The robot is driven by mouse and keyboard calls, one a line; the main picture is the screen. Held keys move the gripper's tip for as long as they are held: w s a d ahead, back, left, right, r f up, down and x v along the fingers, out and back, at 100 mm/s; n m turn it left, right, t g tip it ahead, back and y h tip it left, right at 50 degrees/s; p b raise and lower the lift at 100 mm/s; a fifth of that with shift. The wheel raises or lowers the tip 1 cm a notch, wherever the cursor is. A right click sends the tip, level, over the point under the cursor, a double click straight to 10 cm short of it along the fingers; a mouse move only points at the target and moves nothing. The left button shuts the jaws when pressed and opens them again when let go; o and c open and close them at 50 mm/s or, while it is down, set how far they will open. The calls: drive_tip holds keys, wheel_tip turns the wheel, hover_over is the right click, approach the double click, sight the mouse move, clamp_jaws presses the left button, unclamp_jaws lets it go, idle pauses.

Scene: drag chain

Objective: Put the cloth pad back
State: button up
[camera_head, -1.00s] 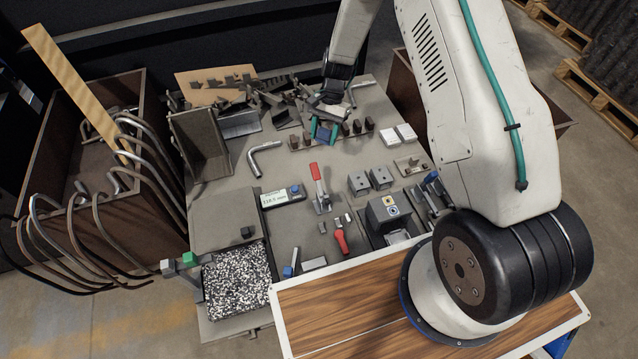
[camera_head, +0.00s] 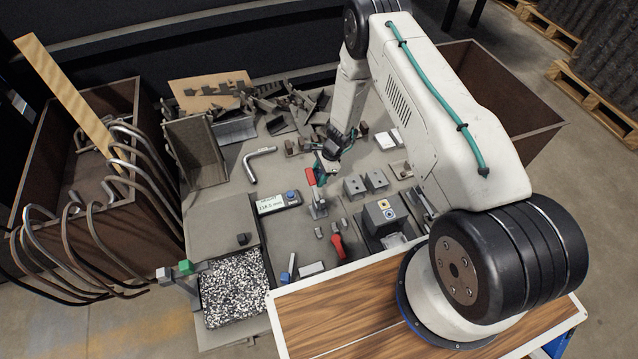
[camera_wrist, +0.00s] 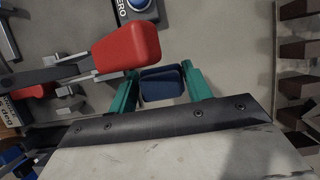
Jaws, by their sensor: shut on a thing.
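My gripper (camera_wrist: 160,76) has two teal fingers shut on a small dark blue pad (camera_wrist: 162,86), which I take to be the cloth pad. The pad sits between the fingertips in the wrist view, above the grey bench. In the head view my gripper (camera_head: 322,172) is over the middle of the bench, right beside the red-handled toggle clamp (camera_head: 311,177). The pad is too small or hidden to make out there. In the wrist view the red clamp handle (camera_wrist: 127,48) lies just left of the pad, very close to the left finger; I cannot tell if they touch.
A digital readout (camera_head: 272,205) lies left of the clamp. A red-handled tool (camera_head: 337,241) and grey blocks (camera_head: 365,184) are nearby. A black-and-white speckled surface (camera_head: 235,288) is at front left. Metal scraps (camera_head: 285,105) crowd the back. Bent pipes (camera_head: 85,225) stick out at left.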

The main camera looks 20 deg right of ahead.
sight(319, 189)
drive_tip(key=shift+f, duration=2.75)
drive_tip(key=shift+f, duration=0.15)
drive_tip(key=o, duration=0.9)
drive_tip(key=shift+o, duration=0.2)
